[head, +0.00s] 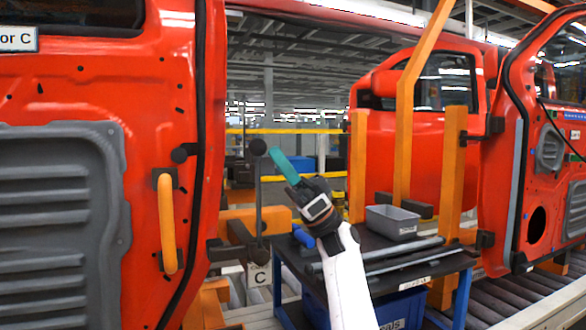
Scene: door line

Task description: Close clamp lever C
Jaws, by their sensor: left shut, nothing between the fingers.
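Clamp lever C (258,190) is a thin dark bar standing upright beside the edge of the red door, with a round black knob (258,147) on top. Its base sits on a dark clamp above a white tag (258,274) marked C. My left gripper (275,156) reaches up from the bottom on its white arm. Its teal fingers are shut, with nothing between them. The fingertips are just right of the knob; I cannot tell whether they touch it. My right gripper is not in view.
The red door (165,85) at left carries an orange handle (167,223) and a grey panel. Behind my left arm, a dark cart (440,262) holds a grey bin (392,222) and metal rods. Orange posts (358,165) and another red door (515,150) stand to the right.

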